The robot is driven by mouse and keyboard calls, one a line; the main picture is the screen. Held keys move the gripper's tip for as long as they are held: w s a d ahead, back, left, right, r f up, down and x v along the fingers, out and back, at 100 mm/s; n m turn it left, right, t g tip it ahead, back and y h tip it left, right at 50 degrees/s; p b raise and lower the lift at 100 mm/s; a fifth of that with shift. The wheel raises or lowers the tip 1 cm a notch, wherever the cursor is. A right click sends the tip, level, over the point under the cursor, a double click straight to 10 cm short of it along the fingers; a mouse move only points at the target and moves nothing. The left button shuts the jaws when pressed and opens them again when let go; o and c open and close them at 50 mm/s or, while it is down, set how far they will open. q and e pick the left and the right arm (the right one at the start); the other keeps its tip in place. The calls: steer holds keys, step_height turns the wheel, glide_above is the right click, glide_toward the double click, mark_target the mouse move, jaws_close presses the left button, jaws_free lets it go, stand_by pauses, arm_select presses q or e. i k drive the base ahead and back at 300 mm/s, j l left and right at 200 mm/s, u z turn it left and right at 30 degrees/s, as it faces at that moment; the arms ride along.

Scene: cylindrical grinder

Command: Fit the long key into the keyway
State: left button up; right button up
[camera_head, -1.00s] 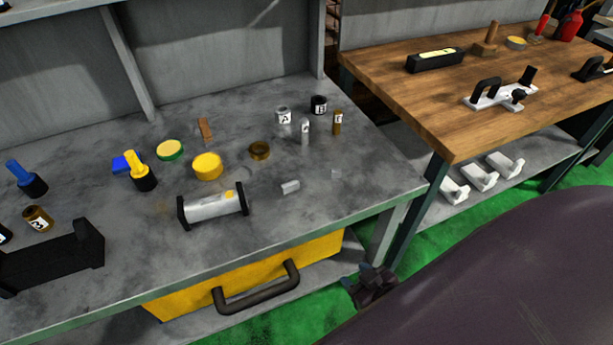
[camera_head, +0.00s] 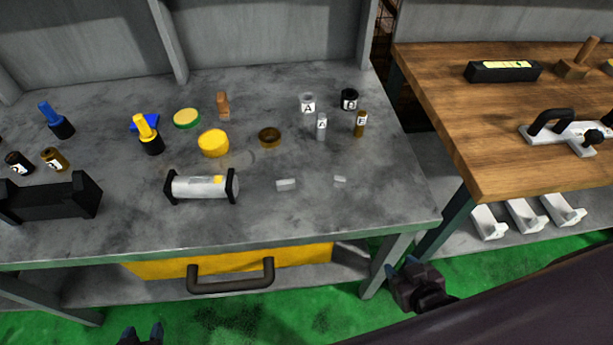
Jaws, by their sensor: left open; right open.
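A longer light-grey key-like block (camera_head: 286,184) lies on the grey workbench (camera_head: 330,215). A shorter grey block (camera_head: 340,179) lies to its right, apart from it. A silver shaft (camera_head: 203,188) lies level between two black end supports, left of the blocks. It has a yellow patch on top; the keyway itself is too small to make out clearly. My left gripper (camera_head: 141,333) is open at the bottom edge, below the bench front, mostly cut off. My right gripper (camera_head: 402,268) is open and empty, beyond the bench's front right corner, over the green floor.
Yellow pot (camera_head: 213,143), brass ring (camera_head: 269,137), labelled cups and cylinders, and blue and yellow-handled tools stand behind the shaft. A black block (camera_head: 50,199) is at left. A yellow drawer (camera_head: 230,262) with dark handle is below. A wooden table (camera_head: 480,130) stands right.

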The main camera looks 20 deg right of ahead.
mark_target(220, 185)
steer(key=l, duration=0.8)
steer(key=i+l, duration=0.1)
steer(key=l, duration=0.7)
